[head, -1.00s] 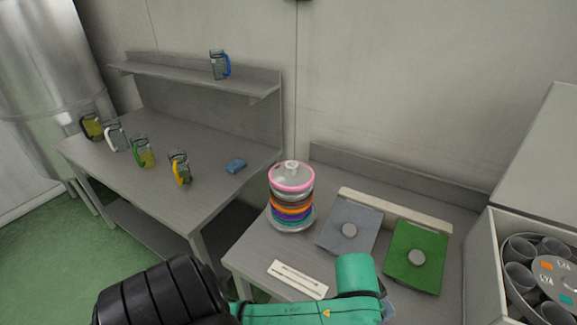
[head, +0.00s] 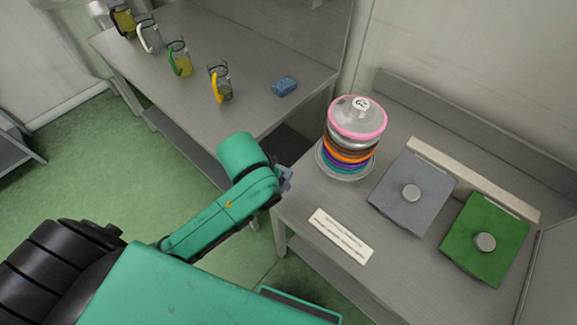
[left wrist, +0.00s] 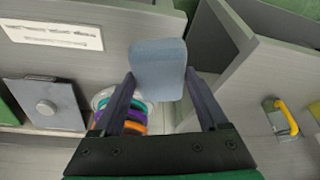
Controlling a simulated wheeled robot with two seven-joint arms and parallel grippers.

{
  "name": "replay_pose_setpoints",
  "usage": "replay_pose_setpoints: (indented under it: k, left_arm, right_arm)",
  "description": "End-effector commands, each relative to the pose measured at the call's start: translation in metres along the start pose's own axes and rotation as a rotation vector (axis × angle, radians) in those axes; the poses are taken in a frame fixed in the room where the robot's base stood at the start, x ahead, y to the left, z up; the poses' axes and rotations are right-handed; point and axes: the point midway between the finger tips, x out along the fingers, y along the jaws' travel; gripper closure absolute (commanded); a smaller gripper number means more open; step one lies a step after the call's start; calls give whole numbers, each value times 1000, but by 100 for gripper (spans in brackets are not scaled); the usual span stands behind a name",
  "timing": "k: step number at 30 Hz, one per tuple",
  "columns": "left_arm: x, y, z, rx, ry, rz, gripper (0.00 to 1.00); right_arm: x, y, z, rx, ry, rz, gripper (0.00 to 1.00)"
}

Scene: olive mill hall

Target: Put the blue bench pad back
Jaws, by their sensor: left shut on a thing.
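My left gripper (head: 285,180) is above the gap between the two benches. In the left wrist view, the gripper (left wrist: 160,92) is shut on a pale blue pad (left wrist: 158,66) with rounded corners, held between its fingertips. In the head view the held pad is mostly hidden behind my arm. On the right bench, a blue-grey square plate with a round knob (head: 400,208) lies beside a green square plate with a knob (head: 490,255), both along a cream strip (head: 470,175). My right gripper is not in view.
A stack of coloured rings under a clear pink-rimmed lid (head: 358,118) stands near the right bench's left end. A white label card (head: 342,236) lies in front. The left bench holds several jugs (head: 220,85) and a blue sponge-like block (head: 285,86), with bare top between.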

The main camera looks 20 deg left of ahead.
Motion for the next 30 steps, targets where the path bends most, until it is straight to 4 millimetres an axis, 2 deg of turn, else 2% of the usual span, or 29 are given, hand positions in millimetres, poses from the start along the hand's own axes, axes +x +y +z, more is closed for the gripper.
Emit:
replay_pose_setpoints:
  k: [3,5,10,13,15,17,21,23,27,30]
  left_arm:
    - [-8,15,-31,248,5,93,68]
    - [-16,22,-48,412,3,153,68]
    - [-50,32,-79,820,-2,312,68]
    - [-65,35,-85,939,0,372,68]
    - [-63,36,-82,971,-1,394,68]
    - [-52,36,-76,975,-5,400,68]
    - [-11,37,-58,972,-8,401,68]
    - [8,36,-50,972,-8,401,68]
    - [50,36,-34,971,-5,400,68]
    - [71,36,-26,972,-2,397,68]
  right_arm:
    - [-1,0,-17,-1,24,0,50]
    - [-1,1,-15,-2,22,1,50]
    - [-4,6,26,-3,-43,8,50]
    - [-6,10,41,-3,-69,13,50]
    - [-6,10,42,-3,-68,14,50]
    - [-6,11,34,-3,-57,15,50]
    - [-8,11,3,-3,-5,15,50]
    - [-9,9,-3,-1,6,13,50]
    - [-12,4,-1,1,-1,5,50]
    - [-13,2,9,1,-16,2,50]
